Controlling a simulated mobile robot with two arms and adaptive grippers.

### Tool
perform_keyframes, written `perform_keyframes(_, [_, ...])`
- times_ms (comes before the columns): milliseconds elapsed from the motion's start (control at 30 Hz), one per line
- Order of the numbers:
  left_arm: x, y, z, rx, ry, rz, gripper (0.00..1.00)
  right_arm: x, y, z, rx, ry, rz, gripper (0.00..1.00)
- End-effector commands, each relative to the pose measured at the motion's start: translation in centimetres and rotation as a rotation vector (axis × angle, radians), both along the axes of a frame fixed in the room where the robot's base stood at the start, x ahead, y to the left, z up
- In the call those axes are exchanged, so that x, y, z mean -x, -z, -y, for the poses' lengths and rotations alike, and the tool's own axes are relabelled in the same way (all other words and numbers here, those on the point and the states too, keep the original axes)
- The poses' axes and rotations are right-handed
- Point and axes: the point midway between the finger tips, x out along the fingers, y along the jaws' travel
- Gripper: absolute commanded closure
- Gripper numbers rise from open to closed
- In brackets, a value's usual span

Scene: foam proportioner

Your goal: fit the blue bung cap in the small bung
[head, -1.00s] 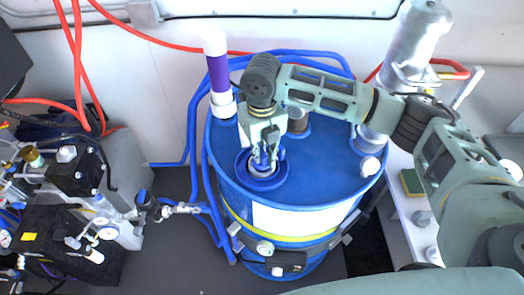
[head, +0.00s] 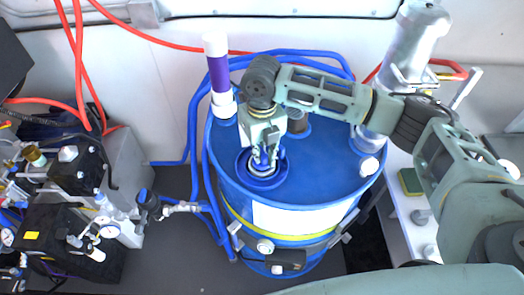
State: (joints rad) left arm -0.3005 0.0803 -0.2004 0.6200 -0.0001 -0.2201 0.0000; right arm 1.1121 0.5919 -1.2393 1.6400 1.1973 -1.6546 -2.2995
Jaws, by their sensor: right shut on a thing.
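The blue drum (head: 325,175) stands in the middle of the head view. On the front left of its lid is a round blue ring with a pale inner rim, the small bung (head: 262,183). My right gripper (head: 263,158) points down over this opening, its fingers close together. It is shut on a small blue piece, the blue bung cap (head: 262,161), which is mostly hidden by the fingers. I cannot tell whether the cap touches the rim. My left gripper is not in view.
A white and purple tube (head: 219,75) stands upright at the lid's back left. A metal cylinder (head: 413,45) rises at the back right. A brown fitting (head: 298,120) sits on the lid behind my wrist. Black pump equipment (head: 70,215) with gauges fills the left.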

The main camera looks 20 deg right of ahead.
Motion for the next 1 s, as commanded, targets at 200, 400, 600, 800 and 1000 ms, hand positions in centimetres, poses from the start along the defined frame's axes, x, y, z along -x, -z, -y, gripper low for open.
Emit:
perform_keyframes(200, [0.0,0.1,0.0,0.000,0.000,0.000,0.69,0.0,0.2,0.0,0.000,0.000,0.000,1.00])
perform_keyframes(400, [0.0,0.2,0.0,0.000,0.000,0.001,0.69,0.0,0.6,0.0,0.000,0.000,0.000,1.00])
perform_keyframes(600, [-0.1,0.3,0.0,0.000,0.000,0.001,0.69,0.0,1.0,0.0,0.000,0.000,-0.001,1.00])
perform_keyframes(800, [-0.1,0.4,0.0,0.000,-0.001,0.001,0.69,0.0,1.1,0.0,0.000,0.000,-0.001,0.80])
perform_keyframes(1000, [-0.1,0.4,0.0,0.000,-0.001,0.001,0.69,0.0,1.1,0.0,0.000,0.000,0.000,0.80])
